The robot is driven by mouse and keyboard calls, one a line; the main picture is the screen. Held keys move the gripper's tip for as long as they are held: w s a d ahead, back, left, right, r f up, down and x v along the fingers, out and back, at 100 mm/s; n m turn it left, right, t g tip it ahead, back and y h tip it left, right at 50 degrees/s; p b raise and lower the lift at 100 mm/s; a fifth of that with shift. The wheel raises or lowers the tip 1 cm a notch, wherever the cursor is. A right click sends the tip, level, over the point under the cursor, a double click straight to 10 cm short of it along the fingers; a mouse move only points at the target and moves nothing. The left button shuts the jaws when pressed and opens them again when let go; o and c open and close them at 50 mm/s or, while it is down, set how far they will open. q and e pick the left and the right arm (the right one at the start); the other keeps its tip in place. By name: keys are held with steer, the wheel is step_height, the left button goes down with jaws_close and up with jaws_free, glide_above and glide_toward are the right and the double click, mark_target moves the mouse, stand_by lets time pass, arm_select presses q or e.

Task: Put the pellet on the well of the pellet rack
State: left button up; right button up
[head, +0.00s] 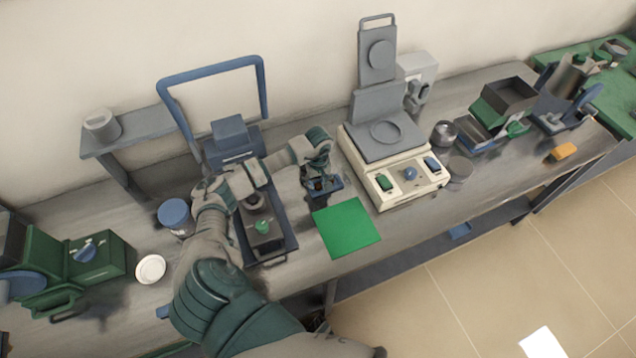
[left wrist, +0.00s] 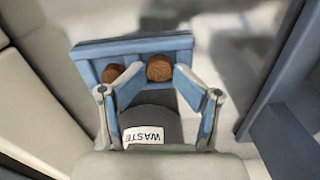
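The pellet rack is a small blue frame on the bench, seen in the head view (head: 322,190) and in the left wrist view (left wrist: 180,42). In the wrist view a brown round pellet (left wrist: 159,68) lies between my left fingertips, over or in the rack; how deep it sits is unclear. A second brown pellet (left wrist: 113,72) is in the rack beside it, partly behind the left-hand finger. My left gripper (left wrist: 159,76) points at the rack, its blue-padded tips close against the middle pellet's sides. In the head view my left gripper (head: 320,174) is just above the rack. My right gripper is out of view.
A dark cylinder labelled WASTE (left wrist: 150,120) shows between my fingers. A green mat (head: 346,228) and a white balance-like device (head: 395,178) are right of the rack. A grey press-like unit on a tray (head: 264,238) and a blue-lidded jar (head: 174,212) are left.

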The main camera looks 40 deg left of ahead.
mark_target(318, 184)
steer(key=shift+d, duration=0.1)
arm_select(q)
steer(key=shift+r, duration=0.1)
step_height(318, 184, up, 2)
steer(key=shift+w+a+r+p, duration=0.1)
steer(key=shift+w+r+p, duration=0.1)
steer(key=shift+p, duration=0.45)
step_height(318, 184, up, 11)
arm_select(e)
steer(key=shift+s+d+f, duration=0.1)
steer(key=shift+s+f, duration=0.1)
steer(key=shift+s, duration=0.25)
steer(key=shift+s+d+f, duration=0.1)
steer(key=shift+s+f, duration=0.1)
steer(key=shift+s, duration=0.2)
arm_select(q)
steer(key=shift+s+f, duration=0.1)
steer(key=shift+f, duration=0.05)
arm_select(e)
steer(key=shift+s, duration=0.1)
